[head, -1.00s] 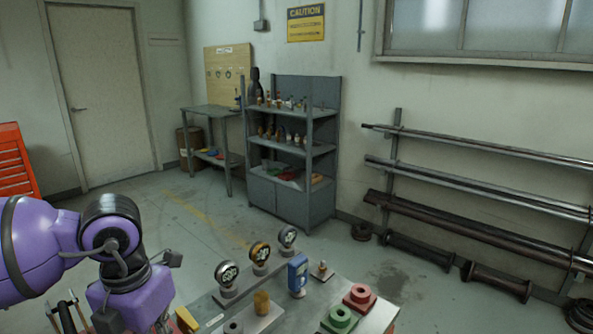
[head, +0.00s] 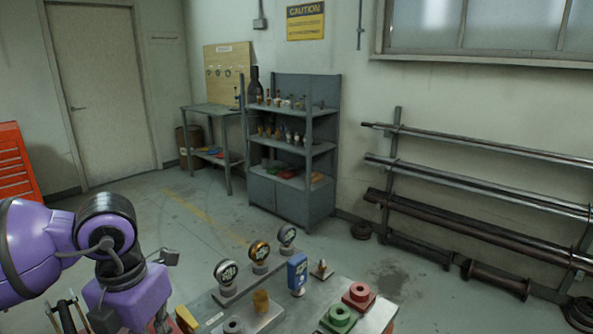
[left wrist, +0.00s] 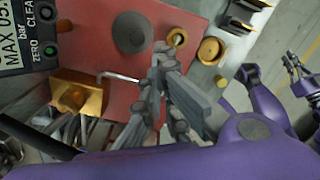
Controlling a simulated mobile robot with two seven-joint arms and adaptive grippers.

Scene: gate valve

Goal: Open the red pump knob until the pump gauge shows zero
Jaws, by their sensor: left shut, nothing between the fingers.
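My left gripper (left wrist: 161,58) is shut and empty in the left wrist view, its fingers over a red plate or block (left wrist: 105,92). A dark round knob-like part (left wrist: 132,31) is just left of the fingertips, and a thin bent metal rod (left wrist: 118,77) runs up to the fingers; I cannot tell whether they touch it. A digital gauge (left wrist: 22,32) at the upper left shows "MAX", "bar" and "ZERO"; its full reading is cut off. I cannot make out a red knob for certain. In the head view my left wrist is at the lower left, with the fingertips hidden.
Brass fittings (left wrist: 208,51) stand right of the fingers. In the head view a bench holds round gauges (head: 226,272), a blue device (head: 297,272), a red flange (head: 359,296) and a green flange (head: 340,319). A grey shelf (head: 320,170) stands behind; floor between is free.

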